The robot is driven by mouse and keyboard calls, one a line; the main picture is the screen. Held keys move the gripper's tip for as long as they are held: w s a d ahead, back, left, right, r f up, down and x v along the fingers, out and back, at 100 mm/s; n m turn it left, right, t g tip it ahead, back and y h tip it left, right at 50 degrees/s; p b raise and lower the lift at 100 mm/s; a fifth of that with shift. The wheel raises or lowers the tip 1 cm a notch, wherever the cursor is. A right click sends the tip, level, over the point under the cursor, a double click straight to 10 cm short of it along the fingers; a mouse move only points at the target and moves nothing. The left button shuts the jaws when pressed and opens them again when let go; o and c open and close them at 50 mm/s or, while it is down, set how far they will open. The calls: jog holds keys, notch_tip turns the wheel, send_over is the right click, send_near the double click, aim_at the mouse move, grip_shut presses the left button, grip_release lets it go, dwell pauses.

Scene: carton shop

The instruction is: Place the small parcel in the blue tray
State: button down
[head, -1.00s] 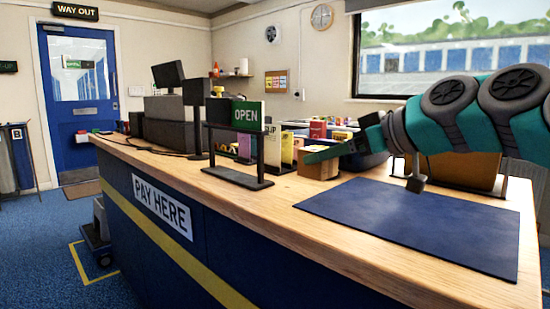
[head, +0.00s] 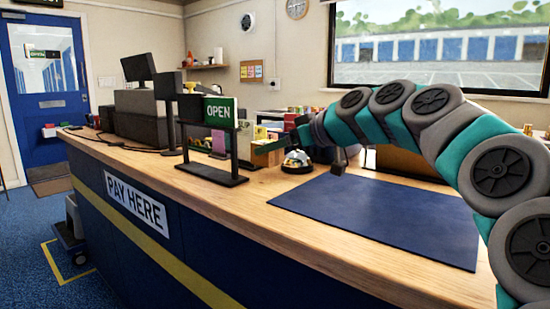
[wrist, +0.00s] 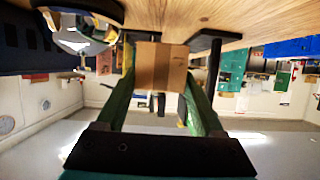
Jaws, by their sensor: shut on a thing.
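The small parcel (wrist: 161,67) is a brown cardboard box. In the wrist view, which is upside down, it sits between the two green fingers of my gripper (wrist: 163,85), which are shut on it. In the head view my gripper (head: 274,146) reaches left over the counter behind the bell, and only a little of the parcel (head: 265,158) shows, beside the OPEN sign. A dark blue slotted container (wrist: 22,42), which looks like the blue tray, shows at the left edge of the wrist view. In the head view it is mostly hidden behind my arm.
A silver bell (head: 297,161) stands on the wooden counter (head: 235,190) just in front of my gripper. The OPEN sign stand (head: 211,174) is close on the left. A flat dark blue mat (head: 385,215) lies clear at the right. Leaflets (head: 246,140) stand behind.

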aim_at(277, 159)
jog(key=shift+f, duration=1.4)
jog(key=shift+f, duration=0.2)
grip_release()
jog(key=shift+r, duration=0.15)
